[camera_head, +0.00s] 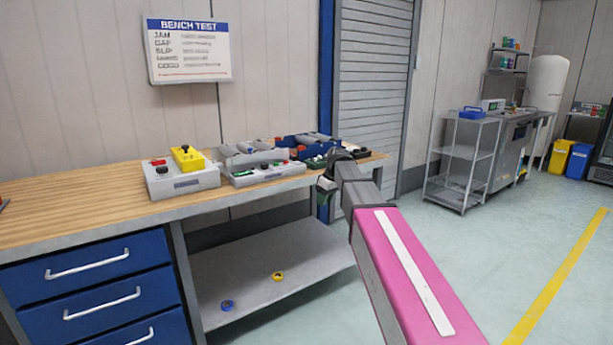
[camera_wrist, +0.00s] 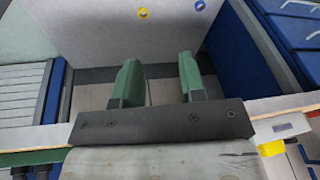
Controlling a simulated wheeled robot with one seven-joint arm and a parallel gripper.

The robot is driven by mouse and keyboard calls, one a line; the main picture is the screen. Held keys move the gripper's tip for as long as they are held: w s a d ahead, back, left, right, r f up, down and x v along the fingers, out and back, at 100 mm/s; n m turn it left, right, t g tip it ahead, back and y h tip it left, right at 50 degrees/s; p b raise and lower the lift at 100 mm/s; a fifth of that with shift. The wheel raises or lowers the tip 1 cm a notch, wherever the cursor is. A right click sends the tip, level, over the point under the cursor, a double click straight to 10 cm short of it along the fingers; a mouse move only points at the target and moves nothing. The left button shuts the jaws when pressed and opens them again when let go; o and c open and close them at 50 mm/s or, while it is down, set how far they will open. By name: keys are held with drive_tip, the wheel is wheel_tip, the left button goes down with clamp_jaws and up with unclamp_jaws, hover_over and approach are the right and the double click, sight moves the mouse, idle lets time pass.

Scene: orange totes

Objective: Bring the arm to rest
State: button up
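My arm reaches forward from the lower right in the head view, as a pink link with a white stripe. My gripper (camera_head: 326,188) is at the bench's front edge near its right end, mostly hidden behind my dark wrist. In the wrist view my gripper (camera_wrist: 158,62) shows two green fingers standing apart with nothing between them. The gripper is open and empty. The wooden bench (camera_head: 70,205) is right beside it; whether they touch cannot be told.
A grey button box (camera_head: 183,185), a yellow box (camera_head: 187,158) and parts bins (camera_head: 262,152) stand on the bench. A lower shelf (camera_head: 250,275) holds a yellow ring (camera_head: 278,276) and a blue ring (camera_head: 227,305). A grey cart (camera_head: 465,152) stands farther right. Open floor lies between.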

drive_tip(key=s+d+f+m+h, duration=0.1)
drive_tip(key=s+d+f+m, duration=0.4)
drive_tip(key=s+f, duration=0.8)
drive_tip(key=s+d+f+m+h, duration=0.1)
drive_tip(key=s+d+f+m, duration=0.4)
drive_tip(key=s+f, duration=0.7)
drive_tip(key=shift+s+d+f+g+h, duration=0.4)
drive_tip(key=shift+s+d, duration=0.1)
drive_tip(key=shift+d, duration=0.5)
